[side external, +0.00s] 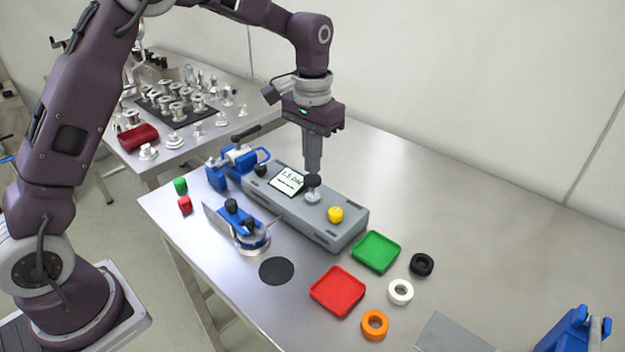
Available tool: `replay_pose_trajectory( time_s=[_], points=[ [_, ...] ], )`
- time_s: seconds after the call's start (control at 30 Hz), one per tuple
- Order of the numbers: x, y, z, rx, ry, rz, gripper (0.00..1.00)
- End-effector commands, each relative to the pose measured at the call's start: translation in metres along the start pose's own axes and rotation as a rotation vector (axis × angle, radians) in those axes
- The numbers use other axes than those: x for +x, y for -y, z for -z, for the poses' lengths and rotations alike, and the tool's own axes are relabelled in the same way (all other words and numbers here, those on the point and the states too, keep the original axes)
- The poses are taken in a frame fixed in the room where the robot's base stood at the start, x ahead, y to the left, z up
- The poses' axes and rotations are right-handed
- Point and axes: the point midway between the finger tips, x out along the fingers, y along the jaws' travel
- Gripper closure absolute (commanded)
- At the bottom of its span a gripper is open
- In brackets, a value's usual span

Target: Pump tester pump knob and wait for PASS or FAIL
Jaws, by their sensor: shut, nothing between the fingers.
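The tester is a long grey box (345,237) on the steel table, with a small tilted display (287,181) that reads what looks like "1.5" with smaller text too fine to read. A pump knob with a black top and a metal stem (312,196) stands on the box to the right of the display. A yellow knob (335,214) sits further right on the same box. My gripper (313,171) points straight down with its fingers shut and empty, directly over the black top. Its tips are at or just above the knob; I cannot tell whether they touch.
A blue clamp device (237,163) stands at the tester's left end and a blue-and-metal fixture (242,232) in front. Green (376,251) and red (338,290) trays and several rings lie to the right. A second table (205,82) with metal parts stands behind left.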

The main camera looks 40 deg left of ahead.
Motion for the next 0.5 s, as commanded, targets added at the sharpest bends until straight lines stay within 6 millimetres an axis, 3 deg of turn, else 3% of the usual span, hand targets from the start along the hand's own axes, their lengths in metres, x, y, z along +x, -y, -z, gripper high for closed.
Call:
replay_pose_trajectory(
  time_s=[0.5],
  points=[
    [0.016,0.0,0.0,0.0,0.0,0.0,1.0]
  ],
)
